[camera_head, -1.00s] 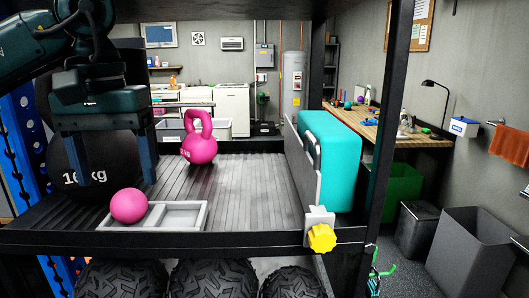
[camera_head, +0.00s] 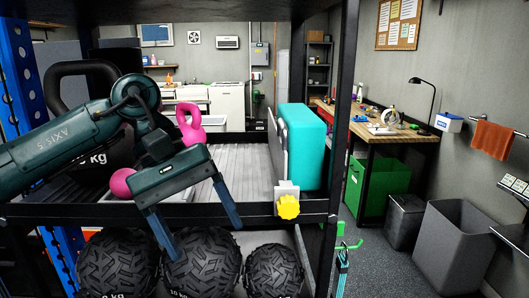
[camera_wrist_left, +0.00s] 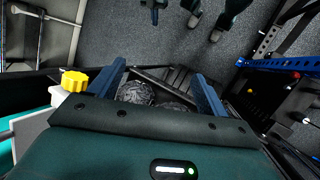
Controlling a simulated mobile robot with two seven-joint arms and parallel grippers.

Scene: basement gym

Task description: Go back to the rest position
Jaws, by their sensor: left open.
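My left gripper (camera_head: 208,232) is open and empty in the head view. Its two blue fingers point down in front of the shelf's front edge, above the black treaded balls on the lower level. In the left wrist view the open fingers (camera_wrist_left: 162,82) show with nothing held between them. My right gripper does not show.
A pink kettlebell (camera_head: 190,122), a black kettlebell (camera_head: 75,78) and a teal block (camera_head: 302,145) stand on the shelf. A yellow knob (camera_head: 288,207) sits at its front edge. Treaded balls (camera_head: 200,268) fill the lower level. Bins (camera_head: 462,245) stand right; floor (camera_head: 385,262) between is clear.

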